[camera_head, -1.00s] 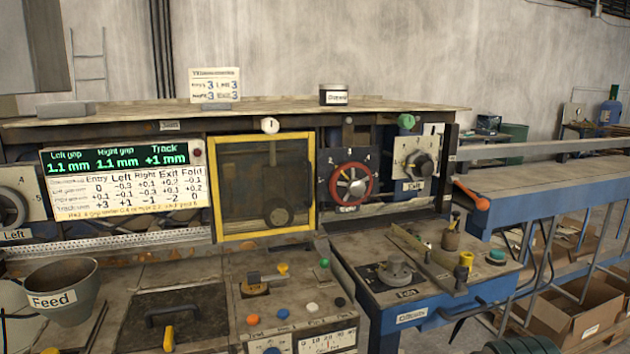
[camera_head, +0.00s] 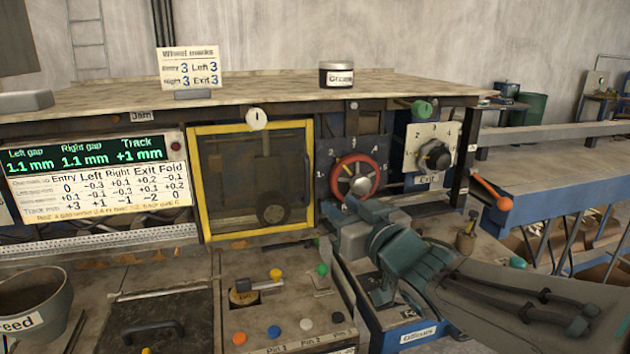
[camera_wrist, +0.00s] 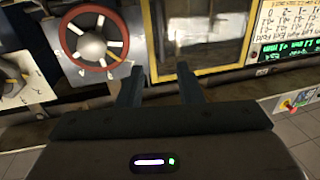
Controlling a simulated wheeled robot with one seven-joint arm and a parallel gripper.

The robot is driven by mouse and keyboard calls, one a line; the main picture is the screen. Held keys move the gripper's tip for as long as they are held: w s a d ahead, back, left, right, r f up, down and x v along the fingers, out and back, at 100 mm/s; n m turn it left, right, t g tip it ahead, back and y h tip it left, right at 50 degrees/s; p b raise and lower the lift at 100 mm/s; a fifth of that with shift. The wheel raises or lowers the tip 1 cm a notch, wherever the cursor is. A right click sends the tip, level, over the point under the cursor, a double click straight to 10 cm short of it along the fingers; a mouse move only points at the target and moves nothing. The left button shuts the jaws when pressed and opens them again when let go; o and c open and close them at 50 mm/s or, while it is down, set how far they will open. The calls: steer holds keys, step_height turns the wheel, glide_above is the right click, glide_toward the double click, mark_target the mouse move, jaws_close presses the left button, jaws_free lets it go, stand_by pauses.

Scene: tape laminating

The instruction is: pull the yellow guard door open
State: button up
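The yellow guard door (camera_head: 196,190) is a square yellow frame with a dark see-through pane, sitting flat and shut in the machine front. A round wheel or roller shows dimly behind its pane. The door's yellow frame also shows at the top of the wrist view (camera_wrist: 247,35). My gripper (camera_head: 343,213) is in front of the machine, just right of the door's lower right corner and below the red wheel. In the wrist view its two fingers (camera_wrist: 159,80) stand apart with nothing between them. It appears clear of the door.
A red handwheel (camera_head: 376,178) is right of the door, with a black Exit knob (camera_head: 434,156) beyond it. Below the door is a control panel (camera_head: 250,312) with a lever and coloured buttons. A Feed bucket (camera_head: 60,310) stands at left. A white round knob (camera_head: 257,119) sits above the door.

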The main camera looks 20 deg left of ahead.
mark_target(308, 181)
steer(key=p+x, duration=0.2)
steer(key=x, duration=1)
jaws_close()
